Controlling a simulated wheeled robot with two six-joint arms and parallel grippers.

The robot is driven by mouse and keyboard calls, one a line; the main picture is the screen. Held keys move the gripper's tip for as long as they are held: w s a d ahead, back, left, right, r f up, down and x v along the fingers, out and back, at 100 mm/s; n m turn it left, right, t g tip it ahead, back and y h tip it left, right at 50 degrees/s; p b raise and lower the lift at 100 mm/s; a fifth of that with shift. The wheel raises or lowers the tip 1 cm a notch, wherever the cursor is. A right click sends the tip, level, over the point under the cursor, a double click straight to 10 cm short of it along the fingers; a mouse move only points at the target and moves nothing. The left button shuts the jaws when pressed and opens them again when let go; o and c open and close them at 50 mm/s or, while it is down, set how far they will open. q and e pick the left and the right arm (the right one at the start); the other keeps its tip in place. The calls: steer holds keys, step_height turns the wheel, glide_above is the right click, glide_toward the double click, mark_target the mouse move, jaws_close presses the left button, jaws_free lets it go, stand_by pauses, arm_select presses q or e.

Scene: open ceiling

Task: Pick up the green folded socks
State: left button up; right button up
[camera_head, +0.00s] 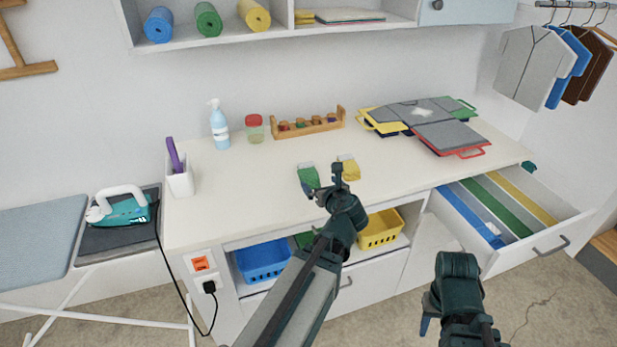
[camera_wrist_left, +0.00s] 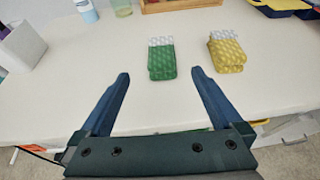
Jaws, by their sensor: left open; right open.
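The green folded socks (camera_head: 309,178) lie on the white countertop, with a pale patterned cuff at the far end. In the left wrist view the green folded socks (camera_wrist_left: 161,60) lie ahead of and between the open fingers. My left gripper (camera_head: 338,172) is open and empty above the counter, just right of the green socks in the head view; its fingers (camera_wrist_left: 160,95) show in the wrist view. Yellow folded socks (camera_head: 348,168) lie to the right of the green ones, partly behind my left gripper. My right gripper (camera_head: 427,325) is low at the right, in front of the cabinet, with nothing seen in it.
A spray bottle (camera_head: 219,125), a red-lidded jar (camera_head: 254,129) and a wooden rack (camera_head: 309,127) stand behind the socks. Folded clothes boards (camera_head: 447,136) lie at right. An open drawer (camera_head: 515,215) juts out. An iron (camera_head: 118,206) is at left. The counter's left middle is clear.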

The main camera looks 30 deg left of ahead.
arm_select(q)
steer(key=b, duration=0.2)
glide_toward(309, 172)
steer(key=x, duration=0.3)
steer(key=shift+w+a+f+b, duration=0.1)
steer(key=shift+w+a+b, duration=0.2)
steer(key=shift+a, duration=0.2)
steer(key=shift+w, duration=0.1)
steer(key=b+x, duration=0.2)
steer(key=x, duration=0.2)
steer(key=shift+w+f, duration=0.15)
steer(key=shift+f, duration=0.1)
steer(key=shift+w+a+f, duration=0.1)
steer(key=shift+w+a, duration=0.15)
steer(key=shift+a, duration=0.05)
steer(key=shift+c, duration=0.3)
steer(key=c, duration=1.2)
